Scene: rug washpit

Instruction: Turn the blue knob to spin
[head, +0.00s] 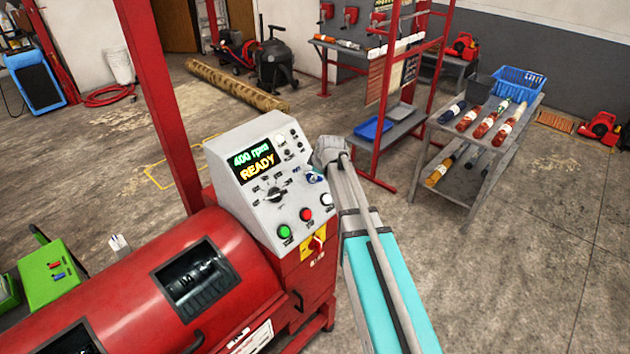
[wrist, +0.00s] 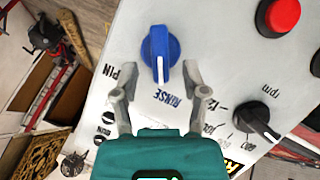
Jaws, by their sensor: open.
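The blue knob (wrist: 160,48) is on the pale control panel. Its white line points down toward the word RINSE in the wrist view. A partly cut-off word, "PIN", lies left of it. In the head view the knob (head: 314,177) shows small at the panel's right side, beside my gripper (head: 325,158). In the wrist view my gripper (wrist: 150,72) is open, with one finger left and one right of the knob's lower end. Gaps show between the fingers and the knob; I cannot tell the depth.
The panel (head: 240,205) shows "400 rpm READY". A black rpm knob (wrist: 255,118) and a red button (wrist: 279,14) are near my gripper. Green, red and white buttons line the panel's lower edge. The red drum (head: 130,285) is left; a grey shelf (head: 490,125) stands right.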

